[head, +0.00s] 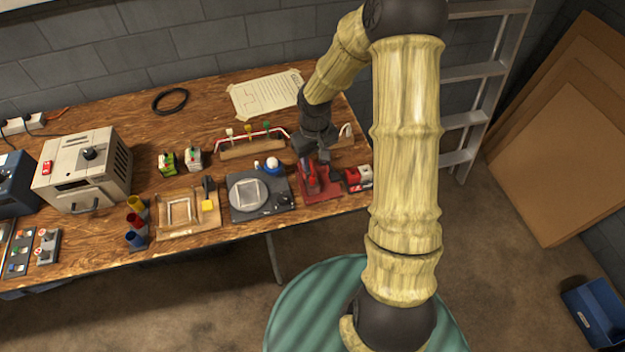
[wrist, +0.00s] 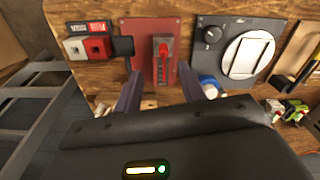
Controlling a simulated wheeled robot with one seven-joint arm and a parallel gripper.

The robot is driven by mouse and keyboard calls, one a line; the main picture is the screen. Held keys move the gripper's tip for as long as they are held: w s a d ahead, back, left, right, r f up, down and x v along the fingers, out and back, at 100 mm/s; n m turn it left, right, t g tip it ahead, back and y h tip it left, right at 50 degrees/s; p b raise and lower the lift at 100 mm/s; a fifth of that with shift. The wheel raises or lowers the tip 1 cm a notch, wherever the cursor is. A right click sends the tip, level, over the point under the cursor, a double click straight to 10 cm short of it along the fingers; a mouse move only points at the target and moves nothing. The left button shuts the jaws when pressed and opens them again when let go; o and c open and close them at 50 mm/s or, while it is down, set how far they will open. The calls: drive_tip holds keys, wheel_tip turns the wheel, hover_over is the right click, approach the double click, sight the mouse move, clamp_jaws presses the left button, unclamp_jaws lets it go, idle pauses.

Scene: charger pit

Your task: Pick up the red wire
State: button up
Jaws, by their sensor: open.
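A thin red-and-white wire (head: 277,130) shows in the head view, running along a wooden block with small coloured pegs (head: 250,146) at the back middle of the bench. It looks like the red wire, but it is small and its ends are hard to make out. My gripper (head: 308,160) is just right of that block, above the bench, and points down. In the wrist view my gripper (wrist: 160,88) has its two fingers apart with nothing between them, in front of a red plate with a red-tipped lever (wrist: 164,48). I cannot make out the wire in the wrist view.
The wooden bench (head: 95,244) also holds a dial plate with a round disc (head: 237,205), a red-and-white block (head: 357,178), a paper sheet (head: 265,94), a black cable coil (head: 170,101) and a beige box (head: 84,168). A ladder (head: 468,120) stands at the right.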

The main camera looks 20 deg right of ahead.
sight(313, 176)
wheel_tip(313, 176, down, 3)
drive_tip(key=shift+r, duration=0.1)
idle(0.3)
drive_tip(key=f, duration=0.5)
drive_tip(key=shift+s+a+f, duration=0.1)
drive_tip(key=shift+a+f, duration=0.05)
drive_tip(key=shift+a, duration=0.15)
clamp_jaws()
